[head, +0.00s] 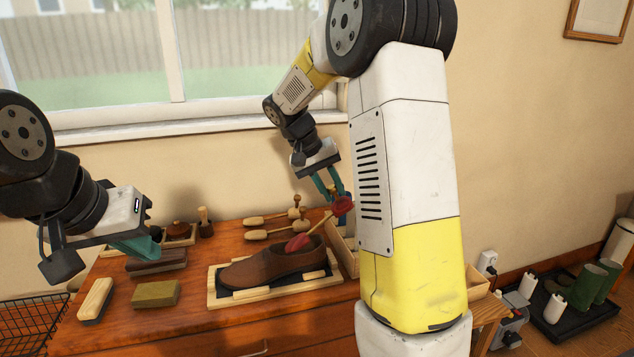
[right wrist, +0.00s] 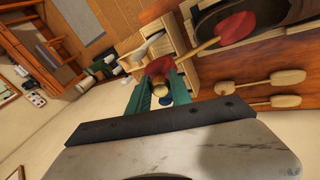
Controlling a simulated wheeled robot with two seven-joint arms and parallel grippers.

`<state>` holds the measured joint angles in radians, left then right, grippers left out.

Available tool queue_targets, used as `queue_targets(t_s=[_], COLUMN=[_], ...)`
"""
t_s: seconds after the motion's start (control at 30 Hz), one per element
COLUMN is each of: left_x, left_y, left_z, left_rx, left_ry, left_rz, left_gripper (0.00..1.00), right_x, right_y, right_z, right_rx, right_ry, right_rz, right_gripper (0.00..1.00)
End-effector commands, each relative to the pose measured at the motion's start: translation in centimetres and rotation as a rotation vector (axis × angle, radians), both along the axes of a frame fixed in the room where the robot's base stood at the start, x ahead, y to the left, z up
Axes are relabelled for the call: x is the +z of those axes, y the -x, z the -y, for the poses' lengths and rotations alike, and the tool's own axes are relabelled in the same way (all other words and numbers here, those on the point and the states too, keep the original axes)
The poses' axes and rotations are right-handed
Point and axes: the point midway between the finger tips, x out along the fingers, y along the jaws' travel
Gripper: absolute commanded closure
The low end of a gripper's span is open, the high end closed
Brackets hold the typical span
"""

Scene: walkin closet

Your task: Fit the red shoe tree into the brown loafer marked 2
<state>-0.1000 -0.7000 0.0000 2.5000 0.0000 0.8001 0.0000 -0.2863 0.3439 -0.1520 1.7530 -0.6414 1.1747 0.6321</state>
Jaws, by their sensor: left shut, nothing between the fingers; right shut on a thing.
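The brown loafer (head: 262,270) lies on its side-on length in a shallow wooden tray (head: 216,293), toe to the left; its number cannot be read. The red shoe tree has a red toe piece (head: 299,243), a thin wooden rod and a red heel piece (head: 343,206). The toe piece is at the loafer's opening (right wrist: 238,25); how deep it sits cannot be told. The heel piece is raised behind the loafer. My right gripper (head: 331,188) is shut on the knob end of the shoe tree (right wrist: 160,68). My left gripper (head: 140,246) is shut and empty, left of the loafer.
Brushes (head: 96,299) and an olive block (head: 156,293) lie left of the tray. Wooden shoe trees (head: 270,233) lie behind the loafer by the wall. A wooden box (head: 343,246) stands right of the loafer, partly hidden by my right arm. Green boots (head: 596,283) stand on the floor at right.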

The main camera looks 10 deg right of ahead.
Motion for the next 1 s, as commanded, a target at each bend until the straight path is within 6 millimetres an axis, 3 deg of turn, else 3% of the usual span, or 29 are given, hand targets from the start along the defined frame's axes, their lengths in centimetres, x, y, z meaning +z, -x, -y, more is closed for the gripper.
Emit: queue_targets(t_s=[0.37, 1.0], left_x=[0.0, 0.0], left_y=[0.0, 0.0], left_z=[0.0, 0.0], left_rx=[0.000, 0.000], left_ry=[0.000, 0.000], left_rz=[0.000, 0.000], left_gripper=[1.00, 1.00], right_x=[-2.6, -5.0], right_y=[0.0, 0.2], right_z=[0.0, -3.7], right_rx=[0.000, 0.002], right_ry=[-0.001, -0.129], right_rz=[0.000, -0.006], right_gripper=[1.00, 1.00])
